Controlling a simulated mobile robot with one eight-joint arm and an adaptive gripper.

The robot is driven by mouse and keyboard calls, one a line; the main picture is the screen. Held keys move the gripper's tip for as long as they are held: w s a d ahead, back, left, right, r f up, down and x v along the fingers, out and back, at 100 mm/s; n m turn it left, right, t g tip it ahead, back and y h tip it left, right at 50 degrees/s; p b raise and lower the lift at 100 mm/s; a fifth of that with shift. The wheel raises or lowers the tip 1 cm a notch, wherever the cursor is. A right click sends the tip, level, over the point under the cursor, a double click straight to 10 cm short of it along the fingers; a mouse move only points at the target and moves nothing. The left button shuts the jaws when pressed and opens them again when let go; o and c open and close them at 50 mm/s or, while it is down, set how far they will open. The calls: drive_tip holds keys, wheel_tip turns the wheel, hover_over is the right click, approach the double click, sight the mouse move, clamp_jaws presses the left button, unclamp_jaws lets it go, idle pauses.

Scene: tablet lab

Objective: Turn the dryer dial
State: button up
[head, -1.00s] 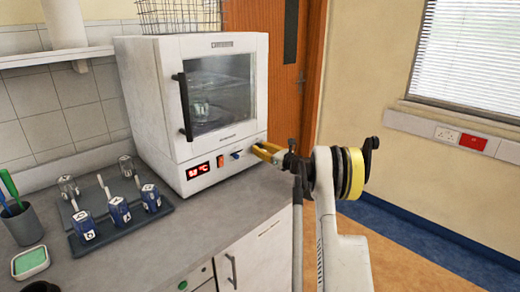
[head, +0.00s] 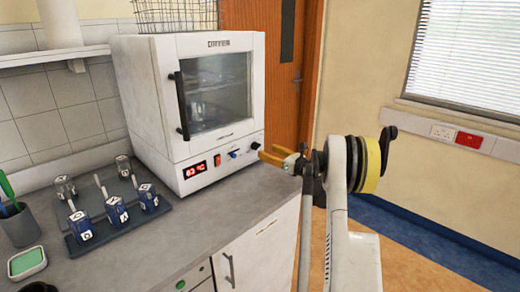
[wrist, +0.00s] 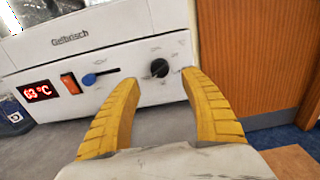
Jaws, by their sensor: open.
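The white dryer (head: 150,130) stands on the grey counter, its windowed door closed. Its black dial (head: 255,146) is at the right end of the lower front panel. In the wrist view the dial (wrist: 160,68) shows a light pointer mark. My gripper (head: 266,153) has yellow fingers and is open and empty, just in front of the dial and apart from it. In the wrist view my gripper (wrist: 160,79) has its fingertips either side of and slightly below the dial.
A dark tray (head: 130,230) with several bottles is at left. A wooden door (head: 285,90) is behind right.

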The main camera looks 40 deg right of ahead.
drive_tip(key=s, duration=0.5)
drive_tip(key=shift+s+d, duration=0.15)
